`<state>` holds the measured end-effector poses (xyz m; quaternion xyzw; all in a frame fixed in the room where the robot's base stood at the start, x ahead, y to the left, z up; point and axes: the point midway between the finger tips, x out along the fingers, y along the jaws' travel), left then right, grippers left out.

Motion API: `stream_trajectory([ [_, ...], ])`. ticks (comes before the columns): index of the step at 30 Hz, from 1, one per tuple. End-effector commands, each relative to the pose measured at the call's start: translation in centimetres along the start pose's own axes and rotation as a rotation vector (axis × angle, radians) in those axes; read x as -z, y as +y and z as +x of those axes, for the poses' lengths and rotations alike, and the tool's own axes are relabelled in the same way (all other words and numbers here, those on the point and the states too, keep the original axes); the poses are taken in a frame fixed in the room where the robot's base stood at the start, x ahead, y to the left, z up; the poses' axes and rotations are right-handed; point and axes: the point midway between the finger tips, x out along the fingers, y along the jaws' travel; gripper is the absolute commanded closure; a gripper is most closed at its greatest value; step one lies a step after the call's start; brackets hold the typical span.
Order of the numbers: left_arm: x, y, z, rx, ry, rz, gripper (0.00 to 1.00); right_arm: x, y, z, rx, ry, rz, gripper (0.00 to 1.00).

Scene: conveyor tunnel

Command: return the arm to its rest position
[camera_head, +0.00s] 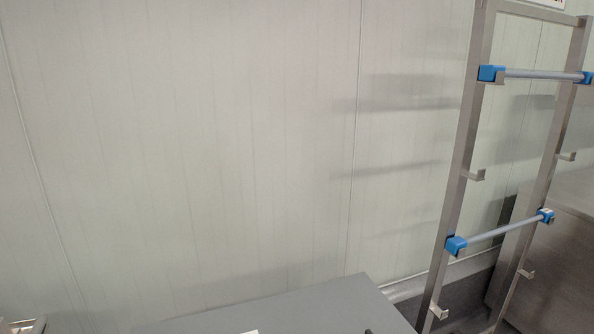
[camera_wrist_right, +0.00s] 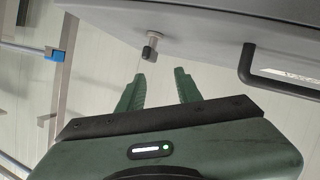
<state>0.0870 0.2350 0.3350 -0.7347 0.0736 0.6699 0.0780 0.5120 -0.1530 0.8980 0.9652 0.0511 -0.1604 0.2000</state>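My right gripper (camera_wrist_right: 160,92) shows in the right wrist view, with its two green fingers spread apart and nothing between them. It is in the air below a grey surface that crosses the top of that view. Neither of my grippers shows in the head view. My left gripper is in no view.
A metal rack frame (camera_head: 461,185) with blue-ended bars stands at the right by the pale wall (camera_head: 200,150). A grey flat surface (camera_head: 310,305) is at the bottom. In the wrist view, a dark handle (camera_wrist_right: 247,65) and a small knob (camera_wrist_right: 150,48) are near the fingers.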

Motion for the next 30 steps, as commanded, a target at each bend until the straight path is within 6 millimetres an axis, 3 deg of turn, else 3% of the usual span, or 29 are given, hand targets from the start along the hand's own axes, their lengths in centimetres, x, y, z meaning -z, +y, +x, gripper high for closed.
stream_trajectory([
  [1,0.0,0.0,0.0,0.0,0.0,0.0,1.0,-3.6,-0.2,-1.5,0.02,-0.121,0.046,0.65],
  [3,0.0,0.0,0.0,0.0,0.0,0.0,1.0,-7.8,-0.7,-3.6,0.051,-0.274,0.098,0.65],
  [6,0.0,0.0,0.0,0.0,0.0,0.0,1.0,-12.1,-1.5,-6.7,0.095,-0.443,0.149,0.65],
  [12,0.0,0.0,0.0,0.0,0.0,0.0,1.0,-17.7,-3.0,-12.6,0.174,-0.693,0.212,0.65],
  [18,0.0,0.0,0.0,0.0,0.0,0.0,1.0,-21.1,-4.3,-18.4,0.252,-0.894,0.255,0.65],
  [26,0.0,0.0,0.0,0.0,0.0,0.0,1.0,-26.6,-6.8,-14.8,0.263,-0.924,0.25,0.65],
  [30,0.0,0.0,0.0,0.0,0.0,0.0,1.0,-30.3,-8.5,-13.1,0.27,-0.941,0.246,0.65],
])
